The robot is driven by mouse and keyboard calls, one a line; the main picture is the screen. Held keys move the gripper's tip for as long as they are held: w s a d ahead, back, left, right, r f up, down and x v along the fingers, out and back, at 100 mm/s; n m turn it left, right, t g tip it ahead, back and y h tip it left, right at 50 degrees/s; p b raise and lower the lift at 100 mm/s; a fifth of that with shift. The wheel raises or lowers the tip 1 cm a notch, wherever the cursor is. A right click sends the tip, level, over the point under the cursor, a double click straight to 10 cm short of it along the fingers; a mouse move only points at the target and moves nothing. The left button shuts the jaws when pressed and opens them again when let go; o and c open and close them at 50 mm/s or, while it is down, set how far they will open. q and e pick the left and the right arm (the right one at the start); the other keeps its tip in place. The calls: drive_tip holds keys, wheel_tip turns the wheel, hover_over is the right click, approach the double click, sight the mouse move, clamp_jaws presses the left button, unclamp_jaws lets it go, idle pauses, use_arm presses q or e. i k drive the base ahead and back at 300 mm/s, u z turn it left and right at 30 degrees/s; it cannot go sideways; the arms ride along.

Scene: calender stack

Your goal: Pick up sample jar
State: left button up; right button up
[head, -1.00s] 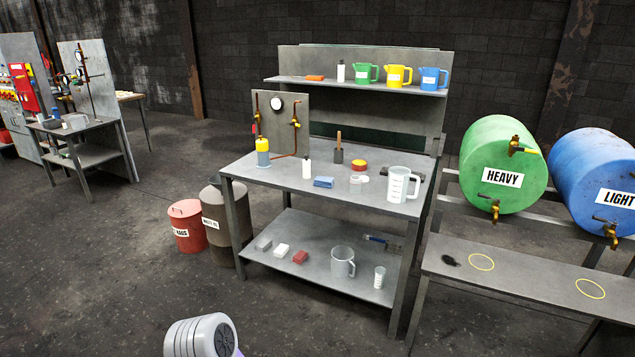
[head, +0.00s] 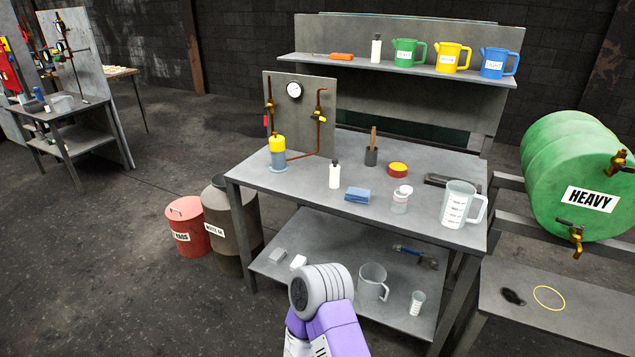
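A small clear jar with a white lid (head: 401,199), which looks like the sample jar, stands upright on the bench top (head: 300,186). It is right of a folded blue cloth (head: 357,195) and left of a large clear measuring jug (head: 458,205). Nothing touches the jar. Part of one of my arms, a grey joint with purple links, rises from the bottom middle, in front of the lower shelf. Neither gripper shows in the head view.
A white bottle (head: 334,176), a yellow-topped cylinder (head: 278,152), a red-yellow tin (head: 397,169) and a dark tool (head: 452,181) also stand on the bench. A lower shelf holds a jug (head: 372,282) and beaker (head: 416,303). A green drum (head: 575,180) is at right.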

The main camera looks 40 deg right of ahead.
sight(400, 198)
drive_tip(key=z, duration=0.2)
drive_tip(key=i, duration=1.7)
drive_tip(key=z, duration=0.8)
